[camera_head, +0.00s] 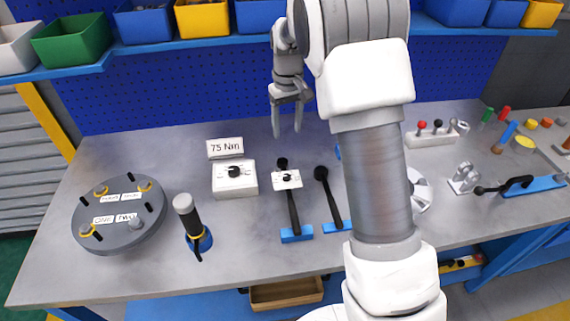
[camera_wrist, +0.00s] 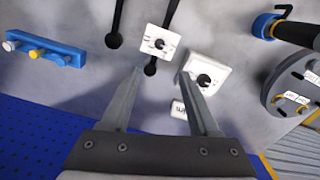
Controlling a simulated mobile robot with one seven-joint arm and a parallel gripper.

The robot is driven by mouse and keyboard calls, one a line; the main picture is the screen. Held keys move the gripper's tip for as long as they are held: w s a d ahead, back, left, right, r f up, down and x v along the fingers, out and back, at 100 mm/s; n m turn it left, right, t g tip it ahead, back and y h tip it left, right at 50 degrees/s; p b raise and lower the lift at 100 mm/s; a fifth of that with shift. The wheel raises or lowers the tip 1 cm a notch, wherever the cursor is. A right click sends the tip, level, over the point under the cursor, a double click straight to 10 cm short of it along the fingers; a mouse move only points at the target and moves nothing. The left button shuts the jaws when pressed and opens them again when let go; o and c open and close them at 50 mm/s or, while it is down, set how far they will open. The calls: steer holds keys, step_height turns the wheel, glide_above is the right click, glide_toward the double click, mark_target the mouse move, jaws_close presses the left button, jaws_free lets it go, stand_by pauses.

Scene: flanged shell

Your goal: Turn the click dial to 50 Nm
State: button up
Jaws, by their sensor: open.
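A white box with a black dial knob (camera_head: 234,172) stands on the bench; it also shows in the wrist view (camera_wrist: 204,80). A label reading "75 Nm" (camera_head: 225,147) stands just behind it. A smaller white plate with a black knob (camera_head: 287,178) sits over a black-handled wrench to its right, and it shows in the wrist view (camera_wrist: 160,44). I cannot tell which knob is the click dial, and their scale marks are too small to read. My gripper (camera_head: 287,126) is open and empty, above the bench behind the two knobs. Its fingers also show in the wrist view (camera_wrist: 160,74).
A second black-handled tool (camera_head: 329,193) lies right of the wrench. A grey flanged disc (camera_head: 119,222) and an upright black-handled tool (camera_head: 193,222) stand at the left. My arm hides part of the bench to the right. Bins line the blue shelf (camera_head: 250,40) at the back.

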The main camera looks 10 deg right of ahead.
mark_target(287, 175)
step_height(287, 175, down, 18)
steer(key=shift+w+p, duration=0.15)
steer(key=shift+p, duration=0.25)
jaws_close()
stand_by(0.4)
